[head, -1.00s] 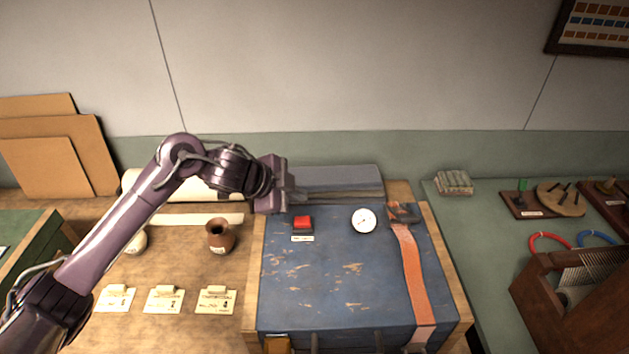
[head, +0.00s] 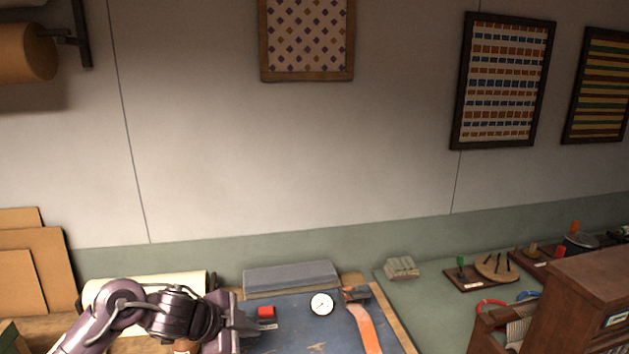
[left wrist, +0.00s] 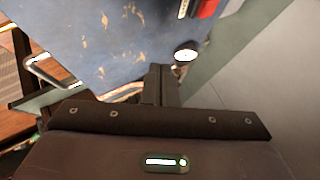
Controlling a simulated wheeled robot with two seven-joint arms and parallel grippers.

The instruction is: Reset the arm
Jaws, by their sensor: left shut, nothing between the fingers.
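My left arm comes in from the lower left of the head view. Its gripper (head: 250,328) is shut and empty, over the left edge of the worn blue board (head: 300,336), just left of the red button (head: 266,312). In the left wrist view the closed fingers (left wrist: 160,84) show in the middle, with the blue board (left wrist: 90,45) beyond them and the white dial (left wrist: 186,55) to their right. My right gripper is in neither view.
A white round dial (head: 321,304) and an orange strap (head: 366,330) are on the board. A grey block (head: 290,277) lies behind it. A brown wooden cabinet (head: 585,305) stands at the right. Framed textiles (head: 503,80) hang on the wall.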

